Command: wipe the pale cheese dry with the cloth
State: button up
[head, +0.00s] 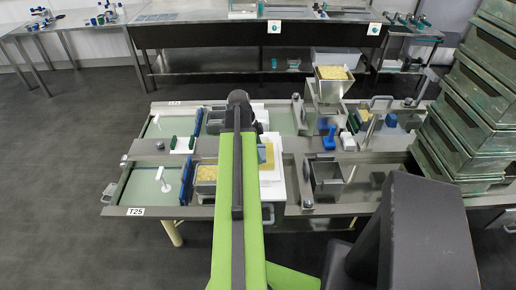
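A yellow, cheese-like block (269,160) shows just right of my green arm, on or beside a white board (272,190) in the middle of the workbench. A small blue-grey piece (262,154) lies against it; I cannot tell whether it is the cloth. Pale yellow pieces fill a metal container (206,173) left of my arm. I cannot tell which of these is the pale cheese. My arm reaches forward over the bench to a dark joint and covers part of the board. My gripper is hidden or out of view.
The metal workbench (150,148) has glassy panels at left and a label (136,211). A hopper of yellow pieces (334,78) and a blue object (329,138) stand at right. Stacked metal crates (455,150) rise at far right. Open floor (60,200) lies left.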

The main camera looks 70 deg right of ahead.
aim_at(259, 146)
jog(key=shift+w+d, duration=0.35)
jog(key=shift+d, duration=0.5)
jog(key=shift+w+d, duration=0.3)
jog(key=shift+d, duration=0.5)
jog(key=shift+s+a, duration=0.35)
jog(key=shift+a, duration=0.55)
jog(key=shift+s+a, duration=0.35)
jog(key=shift+a, duration=0.5)
jog(key=shift+w+d, duration=0.35)
jog(key=shift+d, duration=0.55)
jog(key=shift+w+d, duration=0.35)
jog(key=shift+d, duration=0.5)
notch_tip(259, 146, up, 5)
jog(key=p, duration=0.5)
jog(key=shift+r, duration=0.1)
